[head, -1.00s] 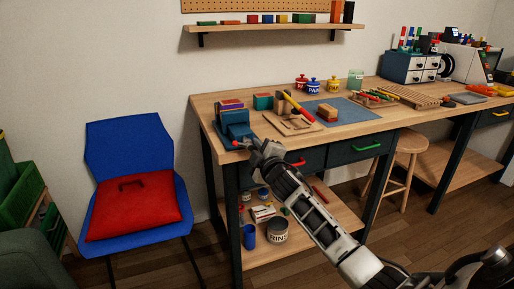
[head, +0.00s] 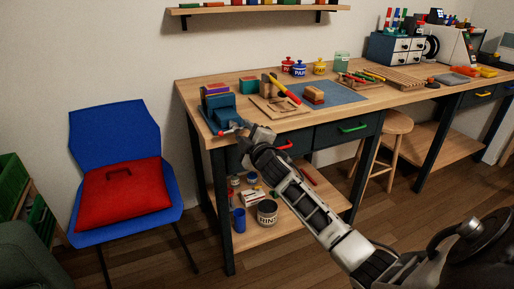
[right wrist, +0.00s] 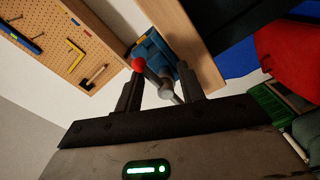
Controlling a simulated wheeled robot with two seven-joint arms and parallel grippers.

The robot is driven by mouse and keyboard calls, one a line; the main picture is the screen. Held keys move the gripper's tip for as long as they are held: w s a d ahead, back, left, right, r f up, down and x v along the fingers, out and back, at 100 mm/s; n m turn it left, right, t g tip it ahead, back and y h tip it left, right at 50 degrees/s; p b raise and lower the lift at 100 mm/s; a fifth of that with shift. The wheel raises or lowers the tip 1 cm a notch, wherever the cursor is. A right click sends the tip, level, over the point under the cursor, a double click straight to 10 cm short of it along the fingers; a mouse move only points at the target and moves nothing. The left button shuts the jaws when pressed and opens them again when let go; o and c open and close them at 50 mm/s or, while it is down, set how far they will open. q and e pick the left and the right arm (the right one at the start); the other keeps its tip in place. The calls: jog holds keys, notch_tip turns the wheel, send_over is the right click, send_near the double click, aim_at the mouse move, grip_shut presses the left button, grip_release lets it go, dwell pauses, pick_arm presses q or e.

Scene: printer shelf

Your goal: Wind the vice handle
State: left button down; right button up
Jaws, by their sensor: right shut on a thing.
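The blue vice (head: 220,106) stands on the near left corner of the wooden workbench (head: 300,127). Its handle (head: 227,132), a bar with a red end knob, sticks out at the front edge. My right gripper (head: 245,131) is at the front of the vice and shut on the handle. In the right wrist view the fingers (right wrist: 158,95) close around the grey handle bar (right wrist: 165,82), with the red knob (right wrist: 138,64) beside the left finger and the blue vice body (right wrist: 155,50) behind. My left gripper is not in view.
A blue chair (head: 108,130) with a red cushion (head: 118,195) stands left of the bench. A wooden board with a hammer (head: 283,90) and a blue mat (head: 345,92) lie right of the vice. Tins and a blue cup (head: 239,220) are on the lower shelf. A stool (head: 398,124) stands at right.

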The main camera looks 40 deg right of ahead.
aim_at(236, 128)
jog(key=v, duration=1.4)
jog(key=shift+s, duration=0.25)
pick_arm(q)
jog(key=shift+r, duration=0.1)
pick_arm(e)
jog(key=shift+a, duration=0.15)
